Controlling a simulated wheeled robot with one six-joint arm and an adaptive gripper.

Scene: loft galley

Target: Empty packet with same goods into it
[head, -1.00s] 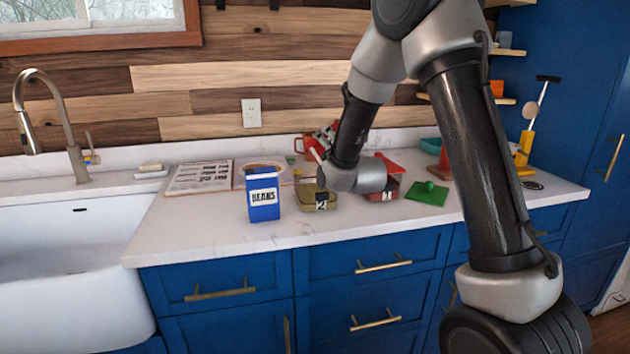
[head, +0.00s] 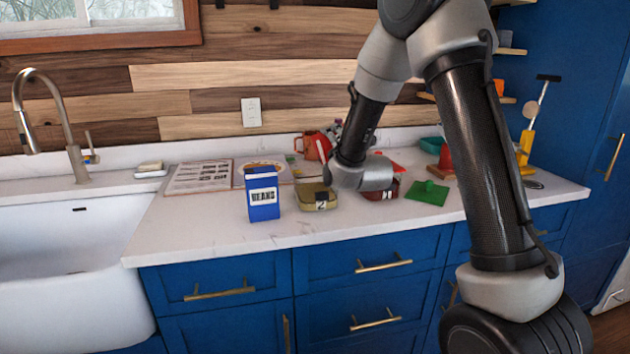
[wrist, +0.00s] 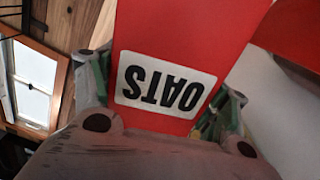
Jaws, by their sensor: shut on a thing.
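My gripper (wrist: 162,98) is shut on a red packet labelled OATS (wrist: 200,40), with a finger on each side of it in the wrist view. The label reads upside down there. In the head view my arm hides most of the gripper and packet. A blue packet labelled BEANS (head: 262,208) stands upright on the counter. To its right is an olive container marked 2 (head: 312,202). A dark red container (head: 386,193) is right of that, partly behind my wrist. Their insides are not clear. A green lid-like piece (head: 428,193) lies right of them.
A red mug (head: 312,146) stands behind the containers. A printed sheet (head: 199,176) lies on the counter (head: 200,225) at left, near the sink (head: 60,235). A teal bowl (head: 431,145) and yellow stand (head: 525,148) are at right. The counter's front left is clear.

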